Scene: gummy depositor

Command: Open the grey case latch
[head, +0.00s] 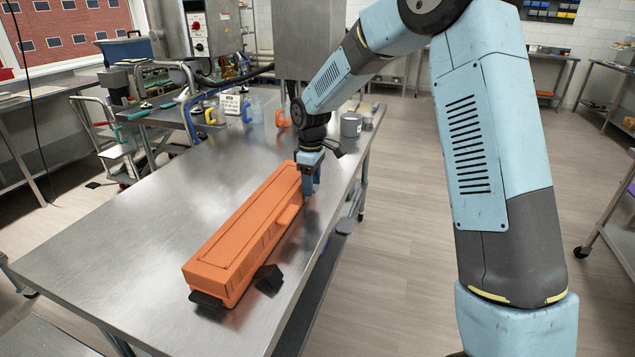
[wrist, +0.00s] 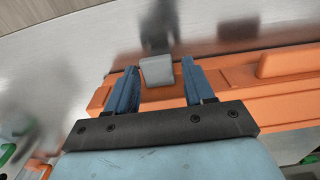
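A long orange case (head: 240,235) lies shut-looking on the steel table; it also shows in the wrist view (wrist: 285,90). The grey latch (wrist: 157,70) sits at the case's edge in the wrist view. In the head view it is hidden by my gripper (head: 310,185). My gripper (wrist: 160,64) is open at the far end of the case, with one blue finger on each side of the grey latch. Gaps show between the latch and both fingers. A black latch (head: 268,278) sticks out from the case's right side near its front end.
The steel table (head: 110,225) is clear left of the case. A grey cup (head: 351,124), a yellow-handled jug (head: 211,117), a small sign (head: 229,104) and an orange item (head: 283,115) stand toward the back. The table's right edge runs close beside the case.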

